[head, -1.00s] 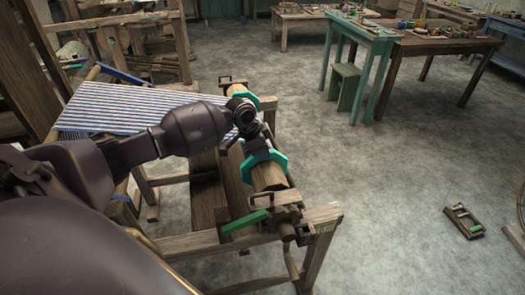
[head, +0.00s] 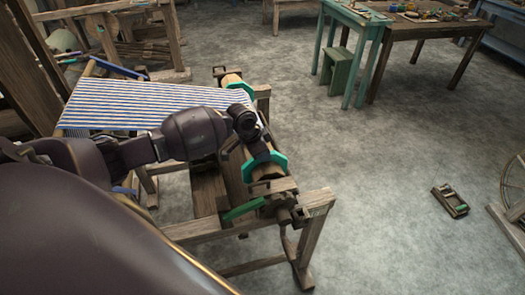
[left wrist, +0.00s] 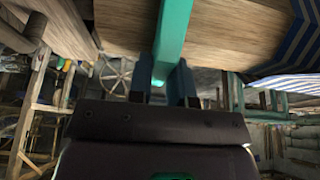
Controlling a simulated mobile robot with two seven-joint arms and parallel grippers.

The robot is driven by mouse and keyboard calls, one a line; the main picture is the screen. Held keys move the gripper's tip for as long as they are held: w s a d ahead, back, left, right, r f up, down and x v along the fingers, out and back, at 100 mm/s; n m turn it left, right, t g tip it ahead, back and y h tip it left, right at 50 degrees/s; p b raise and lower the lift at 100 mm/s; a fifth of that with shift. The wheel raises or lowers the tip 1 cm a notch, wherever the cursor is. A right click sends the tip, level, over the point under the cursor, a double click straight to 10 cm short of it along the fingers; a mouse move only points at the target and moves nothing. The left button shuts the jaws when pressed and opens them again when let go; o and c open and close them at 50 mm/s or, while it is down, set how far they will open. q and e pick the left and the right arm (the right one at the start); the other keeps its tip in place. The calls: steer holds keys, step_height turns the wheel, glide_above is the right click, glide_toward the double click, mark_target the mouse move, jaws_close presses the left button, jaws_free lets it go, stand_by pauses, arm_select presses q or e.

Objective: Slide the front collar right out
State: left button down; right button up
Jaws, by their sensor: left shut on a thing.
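The front collar (head: 275,160) is a green eight-sided ring around the wooden beam at the near end of the loom. My left gripper (head: 259,152) is at this collar. In the left wrist view the collar's green edge (left wrist: 174,30) runs down between the two fingers (left wrist: 160,85), which are shut on it. Part of the ring is hidden by the gripper in the head view. A second green collar (head: 243,84) sits around the beam at its far end. My right gripper is not in view.
A wooden end bracket (head: 283,204) with a green handle (head: 243,210) stands just in front of the front collar. Striped blue and white cloth (head: 150,105) lies left of the beam. The grey floor on the right is mostly clear, with a small wooden item (head: 450,200).

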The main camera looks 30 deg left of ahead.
arm_select(q)
steer(key=c, duration=1.4)
jaws_free()
steer(key=shift+s+d+f, duration=0.1)
steer(key=shift+s+d, duration=0.05)
steer(key=shift+d, duration=0.05)
steer(key=o, duration=0.4)
steer(key=shift+c, duration=0.2)
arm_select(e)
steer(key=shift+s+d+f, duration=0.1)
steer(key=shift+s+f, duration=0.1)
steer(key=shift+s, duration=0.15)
arm_select(q)
steer(key=shift+a+r, duration=0.1)
steer(key=shift+r, duration=0.25)
steer(key=v, duration=1)
steer(key=shift+p, duration=0.4)
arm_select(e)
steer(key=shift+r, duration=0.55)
arm_select(q)
steer(key=shift+r, duration=0.1)
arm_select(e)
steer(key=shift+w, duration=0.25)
